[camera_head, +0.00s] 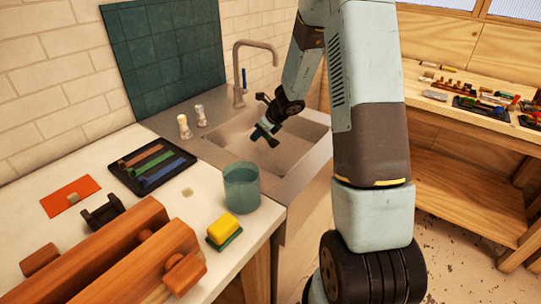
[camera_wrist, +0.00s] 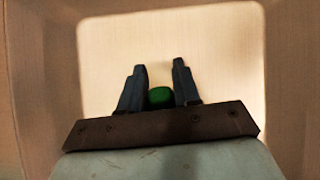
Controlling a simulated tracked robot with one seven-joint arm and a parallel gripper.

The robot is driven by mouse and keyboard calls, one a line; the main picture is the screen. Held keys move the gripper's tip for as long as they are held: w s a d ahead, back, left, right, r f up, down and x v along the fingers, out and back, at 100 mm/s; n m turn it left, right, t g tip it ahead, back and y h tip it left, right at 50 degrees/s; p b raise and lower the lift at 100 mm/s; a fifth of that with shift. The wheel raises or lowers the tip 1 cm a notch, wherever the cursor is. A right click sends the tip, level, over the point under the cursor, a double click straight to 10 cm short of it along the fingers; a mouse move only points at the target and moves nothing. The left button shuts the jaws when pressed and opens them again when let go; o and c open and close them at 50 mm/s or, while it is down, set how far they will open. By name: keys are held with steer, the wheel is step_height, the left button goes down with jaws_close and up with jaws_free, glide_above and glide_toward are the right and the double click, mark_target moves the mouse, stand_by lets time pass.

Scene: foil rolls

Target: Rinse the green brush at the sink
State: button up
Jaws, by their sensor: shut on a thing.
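My gripper (camera_head: 265,133) is inside the sink basin (camera_head: 306,140), below and to the right of the faucet (camera_head: 240,72). In the wrist view, my gripper (camera_wrist: 159,70) has its two dark fingers on either side of the rounded green end of the green brush (camera_wrist: 160,97). The rest of the brush is hidden. Behind it the wrist view shows the pale basin floor and walls. No water is visible in either view. The faucet has a blue handle.
A black tray (camera_head: 116,172) with coloured strips lies on the left counter. A teal cup (camera_head: 241,187), a yellow-and-green sponge (camera_head: 223,228) and wooden pieces (camera_head: 150,255) stand nearer. Two small bottles (camera_head: 184,127) stand left of the sink. A workbench (camera_head: 440,112) is at right.

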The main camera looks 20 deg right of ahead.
steer(key=shift+r, duration=5.3)
steer(key=shift+r, duration=0.1)
steer(key=shift+r, duration=1.9)
